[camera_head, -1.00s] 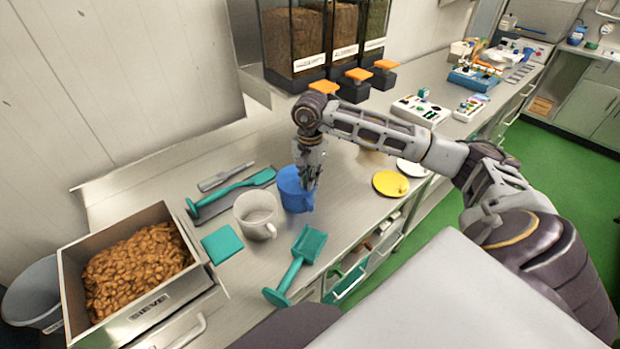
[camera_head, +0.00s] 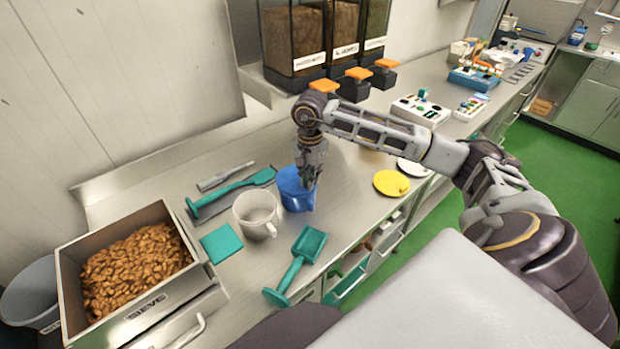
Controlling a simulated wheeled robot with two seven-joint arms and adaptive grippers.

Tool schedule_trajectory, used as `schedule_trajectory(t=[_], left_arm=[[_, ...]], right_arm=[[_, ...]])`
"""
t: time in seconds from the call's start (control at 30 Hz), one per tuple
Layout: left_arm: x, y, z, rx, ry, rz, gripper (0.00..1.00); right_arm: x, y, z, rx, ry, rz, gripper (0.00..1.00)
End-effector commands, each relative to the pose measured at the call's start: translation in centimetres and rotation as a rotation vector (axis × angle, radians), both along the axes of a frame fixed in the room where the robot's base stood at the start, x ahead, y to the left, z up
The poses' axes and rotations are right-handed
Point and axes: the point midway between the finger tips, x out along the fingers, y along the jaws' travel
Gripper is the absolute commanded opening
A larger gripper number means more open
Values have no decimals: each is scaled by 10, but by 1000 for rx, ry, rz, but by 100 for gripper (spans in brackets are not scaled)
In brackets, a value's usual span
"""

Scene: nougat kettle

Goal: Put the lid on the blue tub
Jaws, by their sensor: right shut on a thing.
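The blue tub (camera_head: 298,202) stands upright on the steel counter, right of a white jug. My right gripper (camera_head: 309,182) points down over the tub's right side, shut at its top. A blue surface at the tub's top looks like the lid (camera_head: 287,181), and the gripper appears shut on it. Lid and tub are the same blue, so I cannot tell whether the lid is fully seated or tilted. The fingertips partly hide the rim. My left gripper is not in view.
Close by are the white jug (camera_head: 257,215), a teal scoop (camera_head: 297,265), a teal square (camera_head: 221,243) and a teal spatula (camera_head: 235,188). A yellow disc (camera_head: 391,183) and a white disc (camera_head: 413,167) lie to the right. A sieve box (camera_head: 150,307) of nuts stands left.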

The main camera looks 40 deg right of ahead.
Motion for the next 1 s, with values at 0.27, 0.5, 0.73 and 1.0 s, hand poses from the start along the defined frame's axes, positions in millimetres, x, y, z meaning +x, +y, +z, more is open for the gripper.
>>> schedule_trajectory(t=[0.27, 0.5, 0.73, 1.0], left_arm=[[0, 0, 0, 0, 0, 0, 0], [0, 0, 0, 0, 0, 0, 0], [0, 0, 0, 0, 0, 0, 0], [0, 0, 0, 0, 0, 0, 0]], right_arm=[[0, 0, 0, 0, 0, 0, 17], [0, 0, 0, 0, 0, 0, 35], [0, 0, 0, 0, 1, 0, 48], [0, 0, 0, 0, 0, 0, 57]])
